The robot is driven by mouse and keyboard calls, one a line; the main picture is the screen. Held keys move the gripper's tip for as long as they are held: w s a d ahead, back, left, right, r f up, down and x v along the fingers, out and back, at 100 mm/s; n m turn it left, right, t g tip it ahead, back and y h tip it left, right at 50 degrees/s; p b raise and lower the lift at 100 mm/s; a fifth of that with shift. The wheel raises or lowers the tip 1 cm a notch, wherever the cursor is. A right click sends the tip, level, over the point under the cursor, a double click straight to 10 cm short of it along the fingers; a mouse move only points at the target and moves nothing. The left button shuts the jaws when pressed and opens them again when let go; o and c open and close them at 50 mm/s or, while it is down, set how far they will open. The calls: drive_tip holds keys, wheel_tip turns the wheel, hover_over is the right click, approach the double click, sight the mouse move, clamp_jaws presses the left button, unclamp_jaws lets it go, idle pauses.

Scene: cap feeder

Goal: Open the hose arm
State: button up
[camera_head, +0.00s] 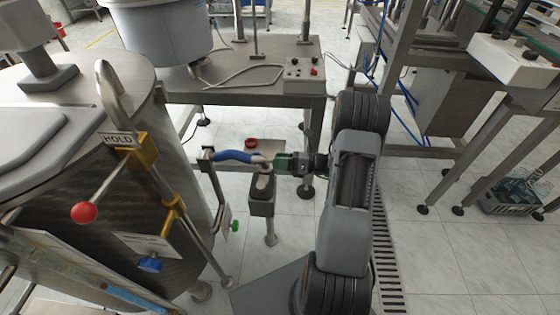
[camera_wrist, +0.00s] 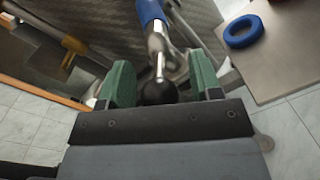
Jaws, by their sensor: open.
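The arm with a blue sleeve (camera_head: 236,156), which I take for the hose arm, reaches out from the steel tank at left. Its metal end bends down towards a grey block on a post (camera_head: 262,205). In the wrist view its blue sleeve (camera_wrist: 150,12) is at the top, with a metal rod below it. A black ball knob (camera_wrist: 158,92) lies between the green fingers. My gripper (camera_head: 278,163) is at the arm's right end, its fingers apart on both sides of the knob in the wrist view (camera_wrist: 162,80). I cannot tell whether they touch it.
The steel tank (camera_head: 150,200) carries a HOLD sign (camera_head: 118,139), a red ball lever (camera_head: 84,212) and a blue knob (camera_head: 150,264). A small shelf holds a red ring (camera_head: 251,142); a blue ring (camera_wrist: 243,30) shows in the wrist view. A table (camera_head: 270,85) stands behind.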

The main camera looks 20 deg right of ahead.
clamp_jaws()
idle(0.4)
